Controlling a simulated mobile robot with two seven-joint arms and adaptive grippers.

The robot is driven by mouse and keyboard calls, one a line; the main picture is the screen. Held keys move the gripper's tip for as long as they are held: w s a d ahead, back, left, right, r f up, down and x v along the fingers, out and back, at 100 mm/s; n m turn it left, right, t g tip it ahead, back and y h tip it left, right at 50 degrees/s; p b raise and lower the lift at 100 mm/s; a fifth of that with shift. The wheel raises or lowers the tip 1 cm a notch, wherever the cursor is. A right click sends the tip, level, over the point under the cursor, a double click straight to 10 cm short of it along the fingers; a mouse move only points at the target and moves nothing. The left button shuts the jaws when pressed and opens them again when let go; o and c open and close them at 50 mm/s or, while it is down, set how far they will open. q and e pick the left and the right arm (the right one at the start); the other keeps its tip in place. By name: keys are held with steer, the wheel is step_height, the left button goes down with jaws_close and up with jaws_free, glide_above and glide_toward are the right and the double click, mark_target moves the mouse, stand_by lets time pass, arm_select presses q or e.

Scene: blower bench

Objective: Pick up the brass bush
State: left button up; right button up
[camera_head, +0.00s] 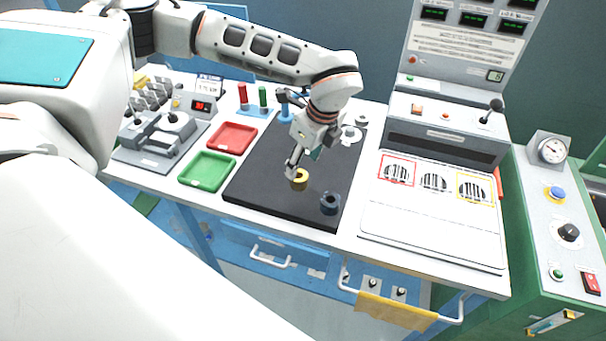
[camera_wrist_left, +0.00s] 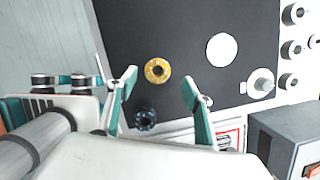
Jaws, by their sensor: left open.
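The brass bush (camera_head: 300,181) is a short gold ring standing on the black mat (camera_head: 262,190). In the left wrist view the brass bush (camera_wrist_left: 157,71) shows its round hole from above. My left gripper (camera_head: 294,168) is open and empty, pointing down just above and beside the bush. In the left wrist view the bush appears between the two fingertips of the left gripper (camera_wrist_left: 159,78), about level with them in the picture. I cannot tell the height gap. A dark bush (camera_head: 330,203) stands on the mat nearby. My right gripper is not in view.
A red tray (camera_head: 232,126) and a green tray (camera_head: 187,179) lie left of the mat. A white board with printed squares (camera_head: 433,247) lies to the right, before a grey console (camera_head: 446,140). A white disc (camera_wrist_left: 221,50) and a metal part (camera_wrist_left: 261,83) are behind the bush.

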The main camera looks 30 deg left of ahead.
mark_target(299, 175)
arm_select(q)
steer(key=shift+s+a+f, duration=0.2)
steer(key=shift+s+f, duration=0.05)
steer(key=shift+f, duration=0.5)
steer(key=shift+p+x, duration=0.45)
steer(key=shift+x, duration=1.8)
steer(key=shift+w+d, duration=0.1)
steer(key=c, duration=1.4)
